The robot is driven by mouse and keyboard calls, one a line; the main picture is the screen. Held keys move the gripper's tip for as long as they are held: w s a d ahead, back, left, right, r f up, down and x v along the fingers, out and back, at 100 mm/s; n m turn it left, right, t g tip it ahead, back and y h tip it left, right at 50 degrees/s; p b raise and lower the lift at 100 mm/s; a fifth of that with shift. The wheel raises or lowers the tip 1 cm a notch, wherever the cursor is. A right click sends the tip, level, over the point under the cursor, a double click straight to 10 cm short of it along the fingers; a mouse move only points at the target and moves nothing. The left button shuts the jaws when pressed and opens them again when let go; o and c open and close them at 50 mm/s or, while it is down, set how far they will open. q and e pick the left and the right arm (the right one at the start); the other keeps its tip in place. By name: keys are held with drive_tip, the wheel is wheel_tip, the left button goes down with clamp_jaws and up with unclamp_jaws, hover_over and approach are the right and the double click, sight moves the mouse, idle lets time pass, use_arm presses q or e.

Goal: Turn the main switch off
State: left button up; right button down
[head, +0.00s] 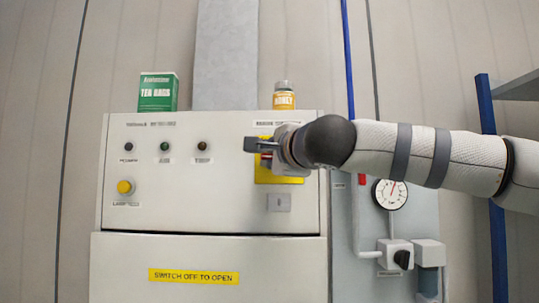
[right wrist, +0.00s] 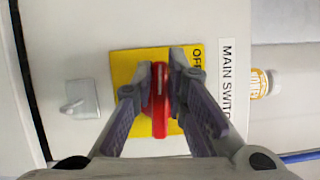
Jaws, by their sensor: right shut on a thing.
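The main switch is a red handle (right wrist: 160,120) on a yellow plate (right wrist: 125,62), beside a "MAIN SWITCH" label (right wrist: 227,80). In the head view the yellow plate (head: 278,175) shows on the right of the panel, and my right gripper (head: 262,153) covers most of the handle. In the right wrist view my right gripper (right wrist: 163,95) has one finger on each side of the red handle and is shut on it. Part of the word "OFF" shows on the plate; the handle's exact setting I cannot tell. My left gripper is not in view.
The grey cabinet (head: 215,215) carries a yellow button (head: 125,187), dark indicators and a small grey latch (head: 278,202). A green tea box (head: 158,92) and a honey jar (head: 284,97) stand on top. A gauge (head: 391,194) and pipes are at right.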

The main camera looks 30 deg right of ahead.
drive_tip(key=shift+n, duration=0.4)
drive_tip(key=shift+f, duration=0.15)
drive_tip(key=c, duration=1.6)
unclamp_jaws()
drive_tip(key=s+a, duration=0.2)
drive_tip(key=s, duration=1)
